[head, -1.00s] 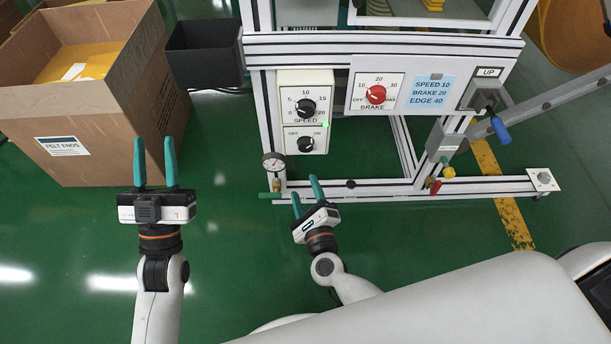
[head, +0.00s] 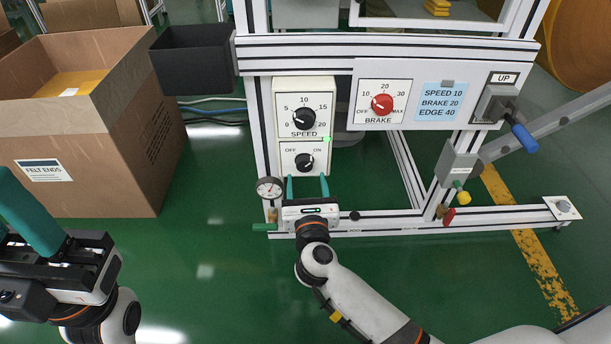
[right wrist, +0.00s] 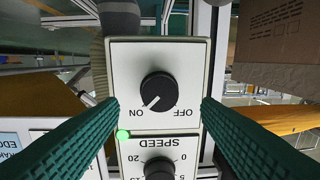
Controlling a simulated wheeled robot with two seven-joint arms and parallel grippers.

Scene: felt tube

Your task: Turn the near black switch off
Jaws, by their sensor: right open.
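The near black switch (head: 304,161) is a round knob on the lower white panel, marked OFF on the left and ON on the right. Its white pointer line is turned toward ON. In the right wrist view, which is upside down, the switch (right wrist: 158,90) is centred and its pointer aims at ON. My right gripper (head: 306,180) is open and empty, just below the switch, its fingers facing the panel. In the wrist view the fingers (right wrist: 160,104) stand wide on either side of the switch, apart from it. My left gripper (head: 35,220) is at the lower left, partly cut off.
The black speed knob (head: 304,118) sits above the switch, with a lit green lamp (head: 326,139) between. A red brake knob (head: 382,104) is to the right. A gauge (head: 269,188) stands left of my right gripper, and a cardboard box (head: 110,170) farther left.

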